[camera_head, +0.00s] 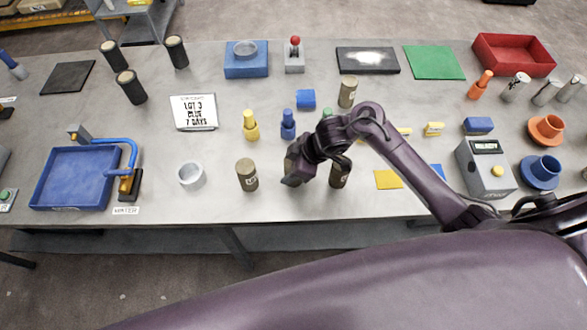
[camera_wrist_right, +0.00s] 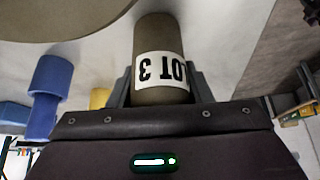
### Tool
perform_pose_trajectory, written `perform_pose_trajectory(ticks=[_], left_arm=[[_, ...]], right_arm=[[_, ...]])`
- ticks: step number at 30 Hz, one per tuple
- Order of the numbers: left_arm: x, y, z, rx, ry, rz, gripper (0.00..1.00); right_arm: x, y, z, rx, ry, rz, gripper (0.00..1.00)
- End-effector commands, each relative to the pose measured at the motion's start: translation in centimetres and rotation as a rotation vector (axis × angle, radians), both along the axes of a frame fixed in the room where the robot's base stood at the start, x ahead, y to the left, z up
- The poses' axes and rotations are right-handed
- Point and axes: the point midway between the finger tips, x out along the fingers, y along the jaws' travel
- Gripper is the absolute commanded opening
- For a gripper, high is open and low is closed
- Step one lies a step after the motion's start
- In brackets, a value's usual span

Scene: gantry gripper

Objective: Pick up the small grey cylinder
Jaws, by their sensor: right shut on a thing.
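My right gripper (camera_wrist_right: 160,85) is shut on a grey-brown cylinder (camera_wrist_right: 158,33) in the right wrist view. Its white label reads LOT 3, upside down in that picture, and a finger lies on each side. In the head view my right gripper (camera_head: 293,176) is low over the front middle of the table. A labelled grey-brown cylinder (camera_head: 340,176) shows just right of it, partly covered by my arm. I cannot tell if this is the held one. Another similar cylinder (camera_head: 247,176) stands to the left, and one (camera_head: 348,92) stands farther back. My left gripper is not in view.
A grey ring (camera_head: 191,176) and a blue tray (camera_head: 72,180) are at the left. A yellow peg (camera_head: 251,126) and a blue peg (camera_head: 288,125) stand behind my gripper. A grey box (camera_head: 487,168) with a yellow button is at the right. The front table edge is close.

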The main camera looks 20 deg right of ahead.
Motion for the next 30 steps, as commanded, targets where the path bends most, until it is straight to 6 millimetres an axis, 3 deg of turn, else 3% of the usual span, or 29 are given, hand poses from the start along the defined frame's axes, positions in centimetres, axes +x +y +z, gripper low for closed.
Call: perform_pose_trajectory(ticks=[8,14,17,22,25,30], left_arm=[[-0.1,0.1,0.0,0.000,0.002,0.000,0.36],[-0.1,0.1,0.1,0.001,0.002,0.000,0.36],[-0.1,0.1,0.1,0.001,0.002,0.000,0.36],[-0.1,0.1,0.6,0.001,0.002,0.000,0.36],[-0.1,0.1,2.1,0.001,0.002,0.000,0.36],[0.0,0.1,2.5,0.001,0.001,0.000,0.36]], right_arm=[[0.1,0.0,0.5,0.001,-0.005,0.000,0.08],[0.2,0.0,2.4,0.002,-0.007,0.001,0.08],[0.3,0.0,4.4,0.000,-0.011,0.003,0.08],[0.3,-0.1,9.3,-0.004,-0.014,0.004,0.08],[0.2,-0.3,12.8,-0.009,-0.012,0.003,0.08],[0.3,-0.1,16.7,-0.005,-0.012,0.003,0.08]])
